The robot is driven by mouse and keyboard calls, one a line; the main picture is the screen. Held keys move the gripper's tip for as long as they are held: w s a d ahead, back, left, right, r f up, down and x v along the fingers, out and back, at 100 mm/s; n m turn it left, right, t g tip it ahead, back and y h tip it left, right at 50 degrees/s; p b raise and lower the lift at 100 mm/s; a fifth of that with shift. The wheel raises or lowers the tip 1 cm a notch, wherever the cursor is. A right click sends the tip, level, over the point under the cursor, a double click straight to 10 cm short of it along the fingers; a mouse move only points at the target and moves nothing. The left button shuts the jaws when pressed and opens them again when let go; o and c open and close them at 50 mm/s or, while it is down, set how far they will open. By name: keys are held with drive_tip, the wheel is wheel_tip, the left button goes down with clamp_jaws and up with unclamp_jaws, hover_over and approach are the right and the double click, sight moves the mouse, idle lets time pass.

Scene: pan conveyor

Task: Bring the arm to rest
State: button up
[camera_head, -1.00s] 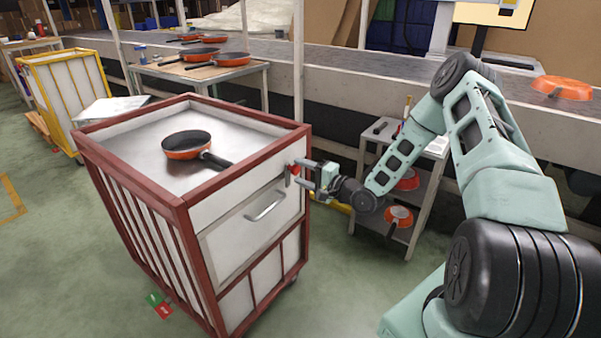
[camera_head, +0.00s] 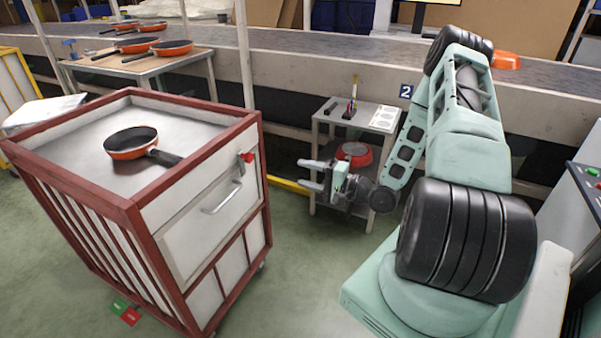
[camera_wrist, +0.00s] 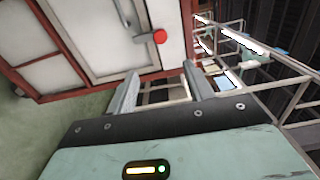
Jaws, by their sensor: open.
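My gripper (camera_head: 312,176) is open and empty, held out to the left of my folded arm. It stands in the gap between the red-framed cart (camera_head: 200,150) and the small shelf stand. Its two fingers point toward the cart and are apart from it in the head view. In the wrist view, the open fingers (camera_wrist: 162,90) show with nothing between them held. The cart's red knob (camera_wrist: 160,36) and its handle (camera_wrist: 128,18) lie beyond them. In the head view, the red knob (camera_head: 247,157) sits on the cart's front panel above the silver handle (camera_head: 222,197).
An orange pan (camera_head: 131,142) lies on the cart's top. A small shelf stand (camera_head: 335,116) holds a red pan (camera_head: 354,153) behind my gripper. Several pans lie on a table (camera_head: 190,60) at the back left. A conveyor (camera_head: 300,60) runs behind. Green floor (camera_head: 290,260) is clear in front.

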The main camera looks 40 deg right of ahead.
idle(0.5)
drive_tip(key=w+a+n+g, duration=0.6)
drive_tip(key=a+n, duration=0.1)
drive_tip(key=a, duration=0.3)
drive_tip(key=s+a+r+n+g+h, duration=0.2)
drive_tip(key=a+r+n+g, duration=0.1)
drive_tip(key=a, duration=0.3)
drive_tip(key=s+a+r+n+g+h, duration=0.1)
drive_tip(key=a+r+n+g, duration=0.2)
drive_tip(key=a, duration=0.4)
drive_tip(key=s+a+r+n+g+h, duration=0.1)
drive_tip(key=s+a+r+n+g, duration=0.2)
drive_tip(key=s, duration=0.5)
drive_tip(key=s+a+r+n+h, duration=0.1)
drive_tip(key=s+a+r+n, duration=0.2)
drive_tip(key=s+a, duration=0.35)
drive_tip(key=s+a+r+n+g+h, duration=0.1)
drive_tip(key=s+a+r+n+g, duration=0.15)
drive_tip(key=s, duration=0.75)
wheel_tip(320, 180, up, 17)
drive_tip(key=p, duration=1.6)
drive_tip(key=shift+s+r+p, duration=0.2)
drive_tip(key=shift+s+p, duration=0.15)
drive_tip(key=shift+t, duration=0.25)
